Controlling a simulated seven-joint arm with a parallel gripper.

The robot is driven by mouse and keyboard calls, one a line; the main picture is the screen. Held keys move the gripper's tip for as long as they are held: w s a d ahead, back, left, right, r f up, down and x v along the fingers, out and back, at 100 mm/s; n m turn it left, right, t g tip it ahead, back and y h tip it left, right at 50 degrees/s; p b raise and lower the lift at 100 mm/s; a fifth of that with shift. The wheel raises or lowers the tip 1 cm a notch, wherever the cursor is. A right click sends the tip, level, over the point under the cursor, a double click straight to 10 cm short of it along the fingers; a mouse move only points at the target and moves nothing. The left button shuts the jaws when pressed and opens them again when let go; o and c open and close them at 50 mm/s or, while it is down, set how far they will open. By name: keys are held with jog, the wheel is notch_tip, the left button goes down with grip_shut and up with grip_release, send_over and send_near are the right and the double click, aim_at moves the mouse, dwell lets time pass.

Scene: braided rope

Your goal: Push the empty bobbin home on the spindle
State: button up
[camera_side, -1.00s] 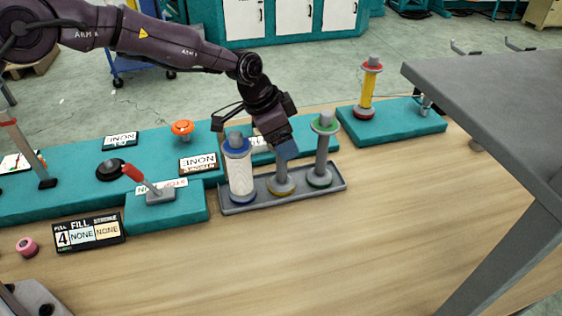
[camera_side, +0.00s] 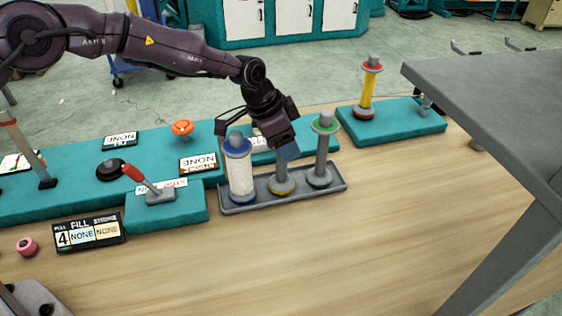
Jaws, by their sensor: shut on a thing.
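My gripper (camera_side: 287,152) points down over the middle of the grey tray (camera_side: 232,210). I cannot tell whether the held bobbin's base touches the tray.
A red-flanged bobbin wound with yellow (camera_side: 367,92) stands on the right teal block (camera_side: 400,122). A red-handled lever (camera_side: 145,183), an orange knob (camera_side: 182,128) and a FILL display (camera_side: 90,233) lie left. A grey table (camera_side: 490,95) bounds the right. Wooden bench in front is clear.

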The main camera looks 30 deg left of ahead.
jog(key=shift+r, duration=3.4)
jog(key=s+a+r+n+t+y, duration=0.15)
jog(key=a+r, duration=0.25)
jog(key=a, duration=0.9)
jog(key=a+r+n, duration=0.3)
jog(key=a+r, duration=0.1)
jog(key=a, duration=0.9)
jog(key=s+a, duration=1.1)
jog(key=s+d+f+m+g+h, duration=0.1)
jog(key=s+m, duration=0.3)
jog(key=s, duration=0.2)
jog(key=shift+d+f+h, duration=0.25)
jog(key=shift+d+h, duration=0.1)
